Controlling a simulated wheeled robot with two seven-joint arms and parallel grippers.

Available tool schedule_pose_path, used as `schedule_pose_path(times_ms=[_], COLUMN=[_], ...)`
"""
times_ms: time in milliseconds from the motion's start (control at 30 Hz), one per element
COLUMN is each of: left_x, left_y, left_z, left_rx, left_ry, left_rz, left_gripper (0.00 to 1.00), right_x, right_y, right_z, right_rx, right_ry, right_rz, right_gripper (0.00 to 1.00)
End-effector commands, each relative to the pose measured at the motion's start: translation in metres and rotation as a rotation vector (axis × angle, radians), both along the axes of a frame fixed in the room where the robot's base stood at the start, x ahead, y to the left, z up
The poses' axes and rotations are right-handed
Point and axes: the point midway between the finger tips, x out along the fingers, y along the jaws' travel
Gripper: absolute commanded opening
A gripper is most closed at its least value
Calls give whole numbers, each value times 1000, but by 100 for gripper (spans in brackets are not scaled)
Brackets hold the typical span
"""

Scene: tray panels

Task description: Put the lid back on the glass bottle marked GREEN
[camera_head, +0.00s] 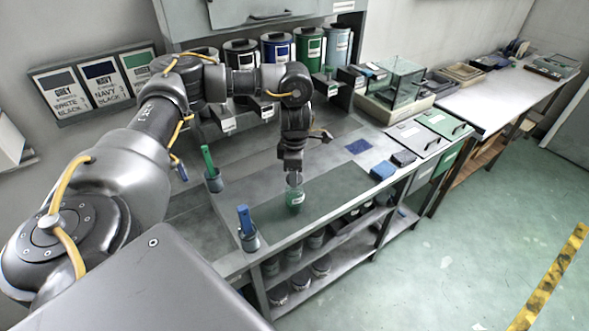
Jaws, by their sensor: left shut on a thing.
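A small glass bottle (295,198) with green contents and a pale label stands upright on the dark mat (335,190) on the bench. The writing on its label is too small to read. My left gripper (293,172) points straight down at the top of the bottle and is shut. What it grips appears to be the lid, mostly hidden by the fingers. I cannot tell whether the lid touches the bottle's neck. My right gripper is not in view.
A cup with a green-handled tool (208,160) and one with a blue-handled tool (246,222) stand left of the bottle. Large paint tins (310,48) line the back shelf.

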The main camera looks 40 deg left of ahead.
Motion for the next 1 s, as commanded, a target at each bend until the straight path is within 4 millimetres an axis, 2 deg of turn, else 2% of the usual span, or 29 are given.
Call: schedule_pose_path(times_ms=[133,167,333,533,700,1000], left_x=[0,0,0,0,0,0], left_y=[0,0,0,0,0,0], left_z=[0,0,0,0,0,1], left_rx=[0,0,0,0,0,0], left_ry=[0,0,0,0,0,0], left_rz=[0,0,0,0,0,0], left_gripper=[22,47,69,70,91,91], right_x=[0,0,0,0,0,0], right_y=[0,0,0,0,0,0], right_z=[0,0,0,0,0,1], right_rx=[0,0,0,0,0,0], right_ry=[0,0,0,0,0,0], right_rz=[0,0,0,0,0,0], right_gripper=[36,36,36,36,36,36])
